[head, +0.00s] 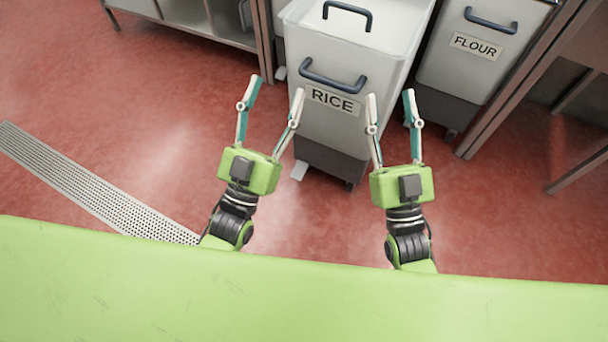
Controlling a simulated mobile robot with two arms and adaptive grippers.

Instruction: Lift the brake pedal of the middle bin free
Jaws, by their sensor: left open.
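The middle bin (380,60) is white with a dark grey base, a RICE label and a dark blue handle on its front. A small light grey pedal (299,170) sticks out low at the left of its base, close to the floor. Whether it is pressed down I cannot tell. My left gripper (277,86) is open and empty, its fingers above and left of the pedal in the picture. My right gripper (390,95) is open and empty, in front of the right part of the bin. Neither gripper visibly holds anything.
A FLOUR bin (455,75) stands to the right, beside a metal table frame (520,80). A shelf unit (205,20) is at the upper left. A floor drain grate (95,185) crosses the open red floor (150,120) at left.

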